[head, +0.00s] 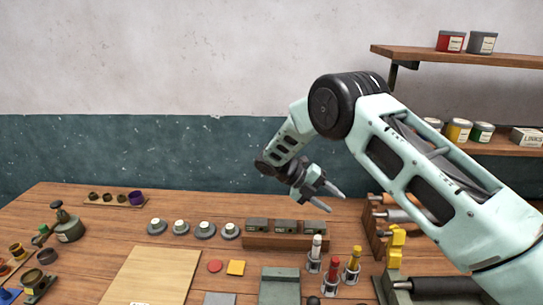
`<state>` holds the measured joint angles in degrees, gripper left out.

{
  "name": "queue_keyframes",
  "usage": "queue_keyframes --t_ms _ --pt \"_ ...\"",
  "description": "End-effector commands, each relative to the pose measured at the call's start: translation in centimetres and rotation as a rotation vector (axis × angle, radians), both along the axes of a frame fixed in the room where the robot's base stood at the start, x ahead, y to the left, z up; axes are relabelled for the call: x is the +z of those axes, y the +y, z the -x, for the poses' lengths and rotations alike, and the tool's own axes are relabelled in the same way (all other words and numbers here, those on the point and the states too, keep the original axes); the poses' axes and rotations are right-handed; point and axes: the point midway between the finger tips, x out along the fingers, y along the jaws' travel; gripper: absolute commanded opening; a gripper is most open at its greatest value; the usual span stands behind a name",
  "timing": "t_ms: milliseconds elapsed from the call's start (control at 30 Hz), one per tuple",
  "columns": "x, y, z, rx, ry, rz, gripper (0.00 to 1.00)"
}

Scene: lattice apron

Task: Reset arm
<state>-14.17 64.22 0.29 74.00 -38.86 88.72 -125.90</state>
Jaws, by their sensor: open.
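My arm reaches in from the right, bent at a black elbow joint and sloping down to the left. My gripper (326,197) hangs above the back right part of the wooden table (130,215). Its two fingers are spread apart, with nothing between them. It is above and behind the wooden block with several dark pieces, apart from it as far as I can tell.
The wooden block (262,241) stands below my gripper. Several round grey pieces with white tops (180,226) sit to its left. Upright tools, a white one (317,246) and a red one (333,271), stand in front. A pale board (155,276) lies front left. Shelves (470,56) hang right.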

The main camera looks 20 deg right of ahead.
Motion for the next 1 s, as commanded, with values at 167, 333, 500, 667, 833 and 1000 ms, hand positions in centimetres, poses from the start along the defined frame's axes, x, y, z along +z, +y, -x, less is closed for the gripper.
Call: queue_keyframes --t_ms 167,333,500,667,833,1000 --pt "-0.4 1.6 0.9 -0.048 -0.087 -0.028 0.45" --pt "-1.0 6.5 4.4 -0.244 -0.345 -0.106 0.45" --pt "-1.1 11.9 10.0 -0.538 -0.606 -0.179 0.45" --pt "-1.5 15.8 16.3 -0.858 -0.803 -0.213 0.45" --pt "-2.9 18.4 23.6 -1.234 -0.965 -0.204 0.45" --pt "-5.0 19.0 29.9 -1.596 -1.075 -0.152 0.45"
